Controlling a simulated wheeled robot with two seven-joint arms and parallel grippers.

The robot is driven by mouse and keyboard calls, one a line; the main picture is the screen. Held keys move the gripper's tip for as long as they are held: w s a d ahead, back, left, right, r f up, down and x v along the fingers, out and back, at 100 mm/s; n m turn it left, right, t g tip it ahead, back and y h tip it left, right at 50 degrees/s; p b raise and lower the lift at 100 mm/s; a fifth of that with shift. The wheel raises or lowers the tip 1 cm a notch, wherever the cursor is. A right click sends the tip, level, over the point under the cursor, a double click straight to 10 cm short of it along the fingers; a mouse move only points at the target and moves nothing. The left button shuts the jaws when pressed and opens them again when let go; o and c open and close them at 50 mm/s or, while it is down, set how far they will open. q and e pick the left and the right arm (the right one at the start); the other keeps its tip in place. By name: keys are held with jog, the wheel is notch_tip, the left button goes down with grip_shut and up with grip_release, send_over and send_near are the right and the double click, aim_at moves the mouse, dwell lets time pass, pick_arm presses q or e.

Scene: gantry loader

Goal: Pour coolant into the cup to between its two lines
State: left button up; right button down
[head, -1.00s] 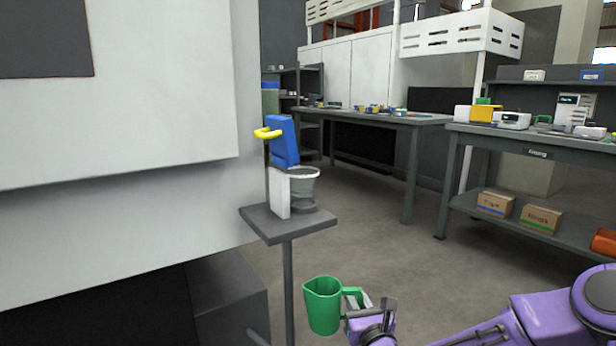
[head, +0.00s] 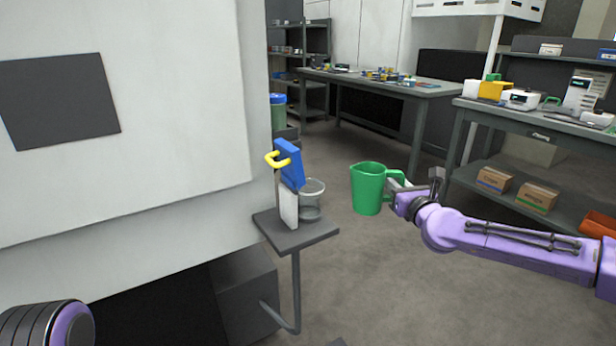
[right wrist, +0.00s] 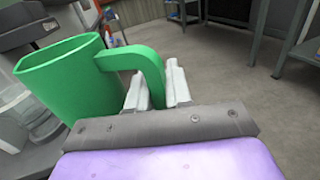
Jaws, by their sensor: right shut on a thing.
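A green jug (head: 367,188) is held upright in the air by its handle; my right gripper (head: 400,186) is shut on that handle. In the right wrist view the jug (right wrist: 72,80) and the gripper fingers (right wrist: 158,88) on its handle show closely; its contents are hidden. The clear cup (head: 311,200) stands on a small grey stand (head: 295,236), left of the jug and apart from it. Its two lines are too small to make out. A blue block with a yellow handle (head: 288,162) stands beside the cup. My left gripper is out of view.
A large white machine housing (head: 150,150) fills the left side, close to the stand. A workbench (head: 545,130) with instruments and boxes stands at the right, another bench (head: 385,80) at the back. Open floor lies between.

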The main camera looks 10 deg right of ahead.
aim_at(398, 176)
jog(key=r+n+p, duration=0.1)
jog(key=p, duration=0.3)
jog(key=a+r+n+p, duration=0.1)
jog(key=r+n+p, duration=0.1)
jog(key=p, duration=0.2)
jog(key=shift+a+r+g+p, duration=0.2)
jog(key=shift+r+g+p, duration=0.1)
jog(key=w+a+r+n+g+h+p, duration=0.1)
jog(key=a+r+n+p, duration=0.5)
jog(key=p, duration=1.1)
notch_tip(398, 176, up, 2)
jog(key=n, duration=0.2)
jog(key=shift+n+h+p, duration=0.3)
jog(key=shift+h+p, duration=0.05)
jog(key=shift+h, duration=0.05)
jog(key=shift+a, duration=0.1)
jog(key=shift+w+a+r+p, duration=0.1)
jog(key=shift+w+a+p, duration=0.1)
jog(key=shift+a, duration=0.3)
jog(key=shift+w+a+r+p, duration=0.1)
jog(key=shift+w+a, duration=0.1)
jog(key=shift+a, duration=0.3)
